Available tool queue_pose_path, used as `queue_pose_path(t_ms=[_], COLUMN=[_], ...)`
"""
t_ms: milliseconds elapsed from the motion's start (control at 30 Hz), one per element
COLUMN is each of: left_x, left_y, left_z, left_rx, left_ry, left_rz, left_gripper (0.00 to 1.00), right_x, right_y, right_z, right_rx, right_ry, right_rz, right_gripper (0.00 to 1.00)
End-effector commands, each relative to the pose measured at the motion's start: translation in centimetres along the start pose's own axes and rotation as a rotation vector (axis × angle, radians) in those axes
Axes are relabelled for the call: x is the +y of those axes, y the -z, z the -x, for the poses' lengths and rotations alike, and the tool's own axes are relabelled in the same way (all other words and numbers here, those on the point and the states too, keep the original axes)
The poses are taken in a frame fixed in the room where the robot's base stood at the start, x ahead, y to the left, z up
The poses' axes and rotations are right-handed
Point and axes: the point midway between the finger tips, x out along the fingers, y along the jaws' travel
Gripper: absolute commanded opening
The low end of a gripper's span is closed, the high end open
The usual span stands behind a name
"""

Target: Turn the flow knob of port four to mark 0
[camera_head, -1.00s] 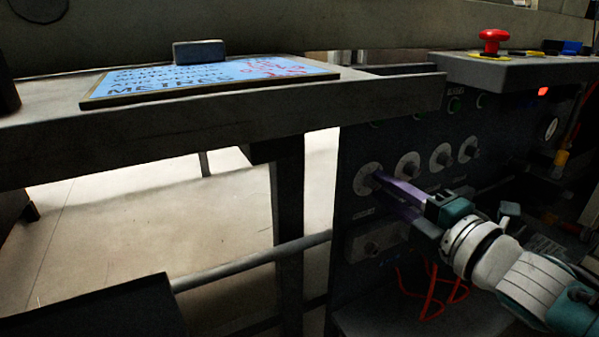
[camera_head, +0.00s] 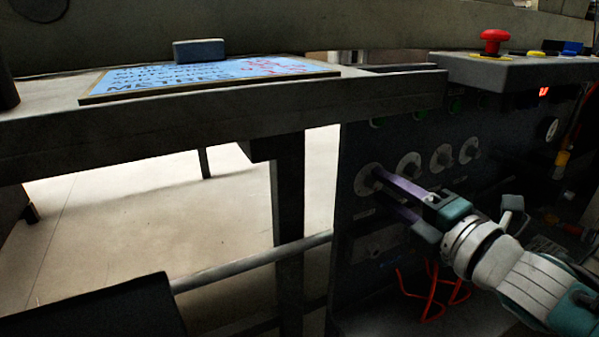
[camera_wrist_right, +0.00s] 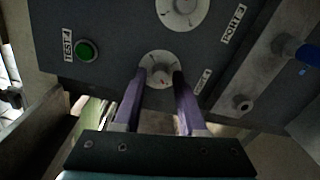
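The flow knob of port four sits on the leftmost round pale dial (camera_head: 366,181) of the dark panel. The dial's numbers are too small to read. My left gripper is not in view.
More dials (camera_head: 441,158) run to the right along the panel. The port three dial (camera_wrist_right: 184,9) is close to my fingers. A green button (camera_wrist_right: 87,50) is labelled TEST 4. Red cables (camera_head: 432,294) hang below. A table (camera_head: 230,118) with a blue sign stands left.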

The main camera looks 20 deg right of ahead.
Motion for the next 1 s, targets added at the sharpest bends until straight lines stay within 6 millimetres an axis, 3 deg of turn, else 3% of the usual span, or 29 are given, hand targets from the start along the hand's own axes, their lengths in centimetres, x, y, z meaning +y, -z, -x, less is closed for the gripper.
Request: queue_pose_path(t_ms=[133,467,800,1000], left_x=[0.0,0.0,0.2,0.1], left_y=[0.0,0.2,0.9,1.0], left_z=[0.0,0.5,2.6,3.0], left_rx=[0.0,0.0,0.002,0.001], left_ry=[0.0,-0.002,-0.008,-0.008], left_rz=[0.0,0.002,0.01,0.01], left_gripper=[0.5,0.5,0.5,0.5], right_x=[0.0,0.0,0.2,0.1], right_y=[0.0,0.0,-0.1,0.0], right_z=[0.0,0.9,7.4,9.6], right_rx=[0.0,0.0,0.0,-0.001], right_ry=[0.0,0.004,0.004,0.001], right_rz=[-0.001,-0.002,-0.002,-0.002], right_gripper=[0.56,0.56,0.56,0.56])
